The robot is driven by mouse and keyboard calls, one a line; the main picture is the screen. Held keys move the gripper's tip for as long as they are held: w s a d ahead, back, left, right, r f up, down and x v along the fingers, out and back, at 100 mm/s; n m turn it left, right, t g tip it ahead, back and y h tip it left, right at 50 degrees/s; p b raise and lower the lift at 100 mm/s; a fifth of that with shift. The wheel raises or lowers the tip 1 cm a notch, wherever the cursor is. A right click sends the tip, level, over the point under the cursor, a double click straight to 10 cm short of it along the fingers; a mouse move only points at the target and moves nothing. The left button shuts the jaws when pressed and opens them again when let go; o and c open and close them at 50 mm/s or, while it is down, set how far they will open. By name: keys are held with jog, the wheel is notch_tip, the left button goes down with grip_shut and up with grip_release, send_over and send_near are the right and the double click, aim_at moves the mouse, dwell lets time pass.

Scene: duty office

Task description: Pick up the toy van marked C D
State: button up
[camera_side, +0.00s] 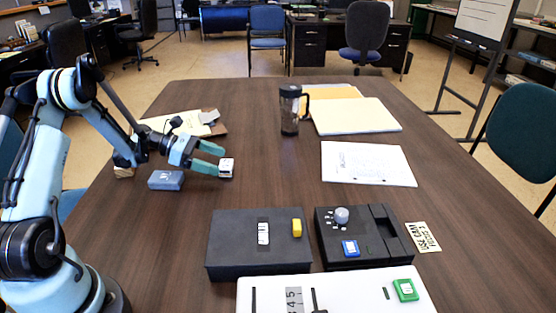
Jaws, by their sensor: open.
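My gripper (220,162) is open, with its two teal fingers pointing right, low over the left part of the table. A small white block-like thing (227,165) with dark marks is right at the fingertips; it may be a toy van. I cannot tell whether the fingers touch it. A small yellow thing (297,228) and a white one with dark marks (263,233) are on the black box in front. A blue one (350,248) sits on the black device, and a green one (405,290) on the white panel. I cannot read C D on any of them.
A blue-grey box (166,180) lies just left of and below the gripper. The black box (230,245), black device (385,240) and white panel (350,295) fill the front. A dark mug (289,112) and papers (367,163) stand behind. The table's middle is clear.

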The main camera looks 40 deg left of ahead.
aim_at(228, 164)
jog(key=shift+x, duration=2.4)
jog(key=shift+a+f, duration=0.1)
jog(key=c, duration=1.1)
jog(key=shift+o, duration=0.2)
